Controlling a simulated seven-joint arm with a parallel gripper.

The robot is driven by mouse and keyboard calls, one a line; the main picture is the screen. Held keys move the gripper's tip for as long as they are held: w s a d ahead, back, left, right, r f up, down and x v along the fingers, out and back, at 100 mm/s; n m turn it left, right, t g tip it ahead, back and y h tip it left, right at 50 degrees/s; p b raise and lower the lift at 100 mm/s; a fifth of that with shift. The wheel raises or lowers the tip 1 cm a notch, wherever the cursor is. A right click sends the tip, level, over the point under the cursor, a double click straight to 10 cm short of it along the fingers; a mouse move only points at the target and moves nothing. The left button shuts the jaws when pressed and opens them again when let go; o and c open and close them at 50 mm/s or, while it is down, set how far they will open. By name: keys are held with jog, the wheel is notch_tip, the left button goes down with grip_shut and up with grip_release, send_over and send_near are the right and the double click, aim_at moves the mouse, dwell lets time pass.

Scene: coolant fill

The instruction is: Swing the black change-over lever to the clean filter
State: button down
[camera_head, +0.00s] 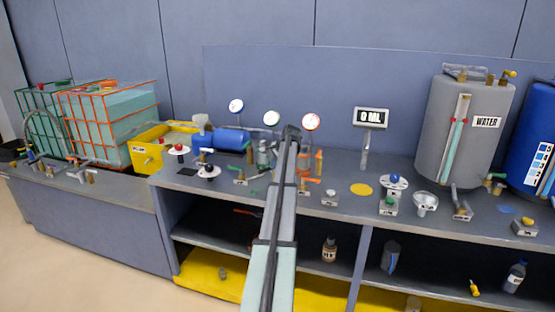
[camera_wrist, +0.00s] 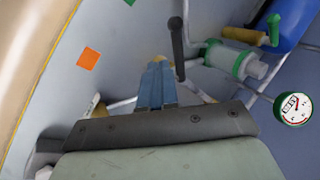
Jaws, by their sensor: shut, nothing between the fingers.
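The black change-over lever (camera_wrist: 176,48) shows in the wrist view as a dark bar, just right of my fingertips. My gripper (camera_wrist: 158,64) has its blue fingers together, with nothing between them. A narrow gap seems to separate them from the lever; I cannot tell if they touch. A filter housing with green collars and a clear body (camera_wrist: 238,63) lies to the right. In the head view a green-marked filter (camera_head: 263,156) stands left of my arm and an orange-marked filter (camera_head: 305,160) right of it. My arm hides the lever there.
A green patch (camera_wrist: 130,2) and an orange patch (camera_wrist: 88,58) mark the surface in the wrist view. A dial gauge (camera_wrist: 294,108) is at right. In the head view a blue pump (camera_head: 232,139) stands left, a display (camera_head: 370,118) right, and the grey water tank (camera_head: 464,130) farther right.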

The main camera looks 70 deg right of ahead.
jog(key=shift+w+d+f, duration=0.65)
jog(key=shift+w+f, duration=0.2)
jog(key=shift+w, duration=0.05)
jog(key=shift+w+d+f, duration=0.65)
jog(key=shift+w+f, duration=0.15)
jog(key=shift+w, duration=0.05)
jog(key=shift+w, duration=0.1)
jog(key=shift+w+d+f, duration=0.15)
jog(key=shift+w+d, duration=0.15)
jog(key=shift+w, duration=0.2)
jog(key=shift+a, duration=0.1)
send_near(266, 171)
jog(key=a+v, duration=0.1)
jog(key=v, duration=0.5)
jog(key=shift+s, duration=0.35)
jog(key=shift+a, duration=0.15)
